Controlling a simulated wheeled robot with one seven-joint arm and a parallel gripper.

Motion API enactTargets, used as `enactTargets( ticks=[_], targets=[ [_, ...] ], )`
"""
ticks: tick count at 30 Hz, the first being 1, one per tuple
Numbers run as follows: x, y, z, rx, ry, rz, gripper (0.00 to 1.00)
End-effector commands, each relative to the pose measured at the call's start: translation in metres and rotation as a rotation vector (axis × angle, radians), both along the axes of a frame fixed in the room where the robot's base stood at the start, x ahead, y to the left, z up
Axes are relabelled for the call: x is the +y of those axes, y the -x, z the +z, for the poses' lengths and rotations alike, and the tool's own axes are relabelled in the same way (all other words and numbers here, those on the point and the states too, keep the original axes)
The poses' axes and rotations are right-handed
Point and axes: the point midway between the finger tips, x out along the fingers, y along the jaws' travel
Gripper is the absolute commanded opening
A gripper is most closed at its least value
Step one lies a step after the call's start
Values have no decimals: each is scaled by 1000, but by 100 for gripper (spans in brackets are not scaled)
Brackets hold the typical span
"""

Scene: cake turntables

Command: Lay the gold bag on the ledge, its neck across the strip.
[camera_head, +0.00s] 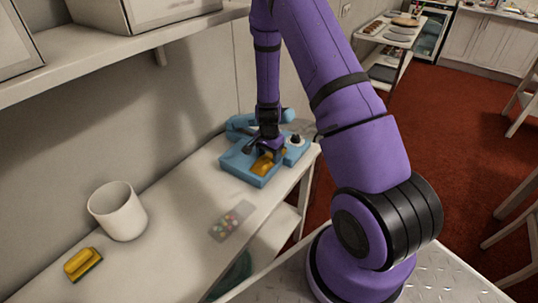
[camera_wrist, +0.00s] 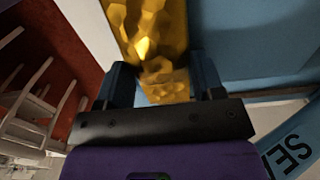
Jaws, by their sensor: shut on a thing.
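My gripper (camera_head: 268,148) is shut on the gold bag (camera_head: 262,164), over the blue sealer (camera_head: 244,177) at the far end of the counter. In the wrist view the crinkled gold bag (camera_wrist: 155,35) runs between the two dark fingers of the gripper (camera_wrist: 162,82). The sealer's flat blue surface (camera_wrist: 255,45) lies to the bag's right, with a pale line along its edge. A blue band lettered "SE" (camera_wrist: 292,150) shows at lower right. The sealer's raised blue arm (camera_head: 240,122) is behind the gripper. I cannot tell whether the bag touches the ledge; its neck over the strip is hidden.
A white cup (camera_head: 118,211) and a yellow block-like item (camera_head: 83,263) stand on the counter (camera_head: 165,258) at the left. A small clear packet with coloured dots (camera_head: 231,221) lies nearer the sealer. A shelf (camera_head: 120,42) overhangs at upper left.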

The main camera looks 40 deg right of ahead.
Motion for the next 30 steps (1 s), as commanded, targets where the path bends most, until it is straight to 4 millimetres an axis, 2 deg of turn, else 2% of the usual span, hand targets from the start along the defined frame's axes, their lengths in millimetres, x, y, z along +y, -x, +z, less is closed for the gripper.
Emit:
enactTargets(
  ticks=[5,6,8,9,20,25,30],
  targets=[
    [0,0,-2,0,0,0,34],
    [0,0,-2,0,0,0,71],
    [0,0,-2,0,0,0,85],
    [0,0,-2,0,0,0,88],
    [0,0,3,0,1,0,88],
    [0,-1,25,-3,1,1,88],
    [0,-1,58,-4,2,1,88]
  ],
)
